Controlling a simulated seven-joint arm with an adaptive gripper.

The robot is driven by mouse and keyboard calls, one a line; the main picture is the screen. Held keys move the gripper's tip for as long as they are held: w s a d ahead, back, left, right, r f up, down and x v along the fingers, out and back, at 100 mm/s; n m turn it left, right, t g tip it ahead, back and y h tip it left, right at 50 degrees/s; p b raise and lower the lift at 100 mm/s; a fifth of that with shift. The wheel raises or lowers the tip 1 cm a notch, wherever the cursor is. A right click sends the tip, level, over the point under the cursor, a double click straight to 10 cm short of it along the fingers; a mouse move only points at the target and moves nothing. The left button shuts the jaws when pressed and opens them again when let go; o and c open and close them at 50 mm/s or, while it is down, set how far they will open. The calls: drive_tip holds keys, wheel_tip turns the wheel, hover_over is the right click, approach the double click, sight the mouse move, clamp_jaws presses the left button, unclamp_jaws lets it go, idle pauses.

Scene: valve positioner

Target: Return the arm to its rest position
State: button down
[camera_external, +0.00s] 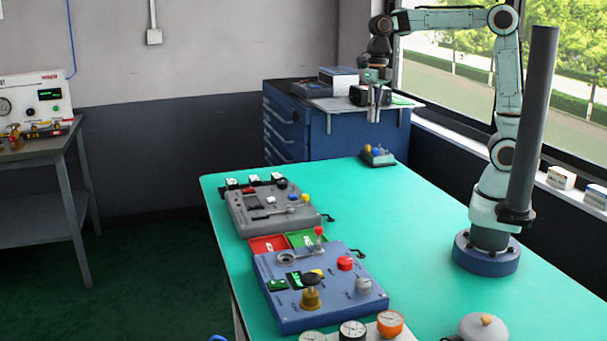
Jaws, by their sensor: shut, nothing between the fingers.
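My gripper (374,103) is at the upper middle of the external view, at the end of my raised arm. It points down, with its fingers together and nothing seen between them. It hangs above the far part of the green table (440,235), in front of the blue cabinet in the picture. My arm stands on a round blue base at the table's right side, its upper link level and reaching left. Small details of the fingertips are hard to make out.
A blue control panel (325,311) with knobs and a grey panel (250,222) stand on the table's left side, with red (264,246) and green trays between them. A small device (377,157) sits at the far edge. A dark upright post (533,110) stands beside my arm. The table's middle is clear.

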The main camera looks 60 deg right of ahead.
drive_tip(key=s+d+f+m, duration=0.2)
drive_tip(key=s+f+m, duration=0.2)
drive_tip(key=s+m, duration=0.4)
drive_tip(key=s+d+f+m+h, duration=0.1)
drive_tip(key=s+d+f+m, duration=0.2)
drive_tip(key=s+m, duration=0.6)
drive_tip(key=f+m, duration=0.1)
drive_tip(key=m, duration=1)
drive_tip(key=shift+s+d+f+m, duration=0.2)
drive_tip(key=shift+s+m, duration=0.05)
drive_tip(key=shift+m, duration=0.05)
idle(0.5)
